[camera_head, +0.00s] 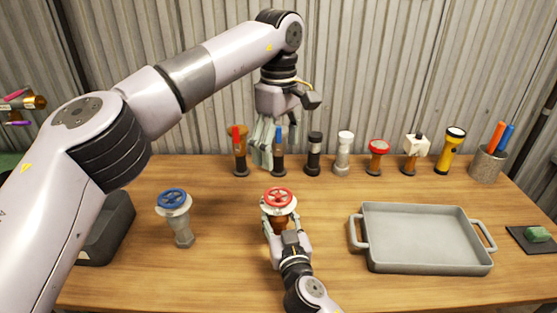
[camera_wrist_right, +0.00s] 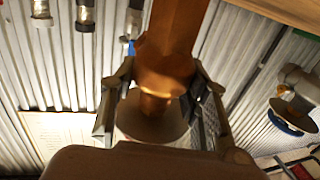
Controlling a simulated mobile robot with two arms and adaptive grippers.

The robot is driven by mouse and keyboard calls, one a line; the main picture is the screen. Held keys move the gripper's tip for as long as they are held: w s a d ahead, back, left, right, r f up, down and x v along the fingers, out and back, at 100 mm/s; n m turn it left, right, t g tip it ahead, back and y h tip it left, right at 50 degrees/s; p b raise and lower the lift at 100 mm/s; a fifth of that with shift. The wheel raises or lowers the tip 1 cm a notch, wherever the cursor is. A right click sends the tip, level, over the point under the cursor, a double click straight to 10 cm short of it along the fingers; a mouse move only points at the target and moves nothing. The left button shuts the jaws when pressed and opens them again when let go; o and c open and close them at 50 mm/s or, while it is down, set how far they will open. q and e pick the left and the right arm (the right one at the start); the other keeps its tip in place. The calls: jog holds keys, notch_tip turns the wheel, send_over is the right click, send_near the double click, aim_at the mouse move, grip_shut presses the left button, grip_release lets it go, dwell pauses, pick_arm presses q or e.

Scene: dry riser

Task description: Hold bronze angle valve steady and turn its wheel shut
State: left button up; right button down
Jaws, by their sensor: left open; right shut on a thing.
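The bronze angle valve (camera_head: 278,224) stands upright near the middle of the table, with its red wheel (camera_head: 279,197) on top. My right gripper (camera_head: 280,217) comes from the front and is shut on the valve's body below the wheel. In the right wrist view the bronze body (camera_wrist_right: 168,65) sits between the two fingers; the wheel cannot be made out there. My left gripper (camera_head: 266,150) is open and empty, fingers pointing down. It hangs above and behind the red wheel, apart from it, in front of the back row.
A grey valve with a blue wheel (camera_head: 173,198) stands to the left. A grey tray (camera_head: 428,240) is at the right. Several fittings and a yellow flashlight (camera_head: 450,150) line the back, beside a pen cup (camera_head: 487,164). A dark bin (camera_head: 108,232) is at far left.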

dwell(0.3)
jog(key=c, duration=0.8)
grip_release()
jog(key=shift+c, duration=0.2)
